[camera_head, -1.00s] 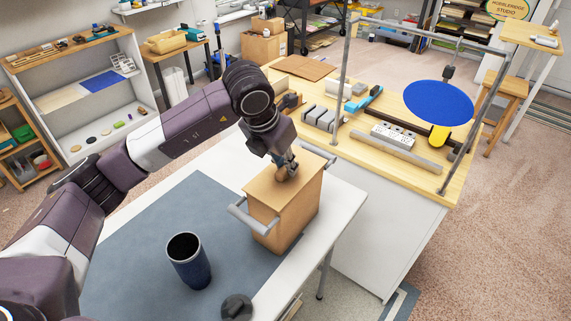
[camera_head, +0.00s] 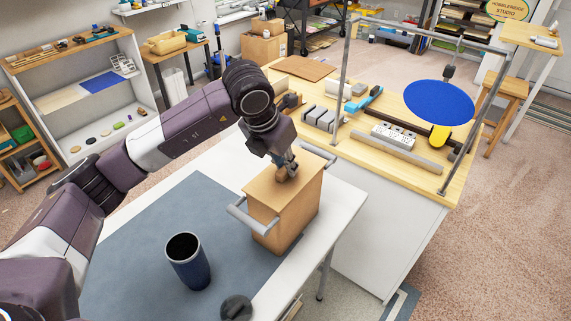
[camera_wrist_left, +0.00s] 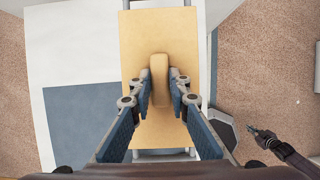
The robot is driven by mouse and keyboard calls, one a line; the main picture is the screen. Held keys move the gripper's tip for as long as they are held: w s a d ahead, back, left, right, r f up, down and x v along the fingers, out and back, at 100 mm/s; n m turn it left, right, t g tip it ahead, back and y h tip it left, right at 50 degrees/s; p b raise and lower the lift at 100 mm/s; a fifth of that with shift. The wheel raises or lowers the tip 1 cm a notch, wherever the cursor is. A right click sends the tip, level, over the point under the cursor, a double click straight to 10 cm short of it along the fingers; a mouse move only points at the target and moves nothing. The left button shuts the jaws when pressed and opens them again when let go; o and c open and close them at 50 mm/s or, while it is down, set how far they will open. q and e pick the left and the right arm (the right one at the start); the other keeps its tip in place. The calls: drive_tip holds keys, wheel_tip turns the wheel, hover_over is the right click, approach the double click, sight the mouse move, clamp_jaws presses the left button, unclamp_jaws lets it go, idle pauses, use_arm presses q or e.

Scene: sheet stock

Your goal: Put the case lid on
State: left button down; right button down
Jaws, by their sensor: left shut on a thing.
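The tan case (camera_head: 285,210) stands upright on the white table, with a grey bar handle (camera_head: 248,217) on its near side and another on its far side. The flat tan lid (camera_head: 262,192) lies on top and looks level with the case; any thin gap cannot be made out. My left gripper (camera_head: 288,169) is above the lid, shut on its raised tan knob. In the left wrist view the knob (camera_wrist_left: 159,75) sits between both fingers. My right gripper (camera_wrist_left: 262,136) appears small at the right of the wrist view, away from the case; its jaw state is unclear.
A dark blue tumbler (camera_head: 189,262) stands on the grey mat (camera_head: 150,235), left of the case. A round dark grey item (camera_head: 236,308) lies near the front edge. A wooden bench (camera_head: 440,172) with a metal frame and blue disc (camera_head: 439,103) stands behind right.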

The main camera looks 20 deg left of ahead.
use_arm(q)
drive_tip(key=c, duration=1.7)
unclamp_jaws()
drive_tip(key=shift+c, duration=0.2)
drive_tip(key=shift+o, duration=0.6)
drive_tip(key=o, duration=0.4)
drive_tip(key=shift+c, duration=0.2)
drive_tip(key=shift+r+p, duration=1.65)
drive_tip(key=shift+r, duration=1.85)
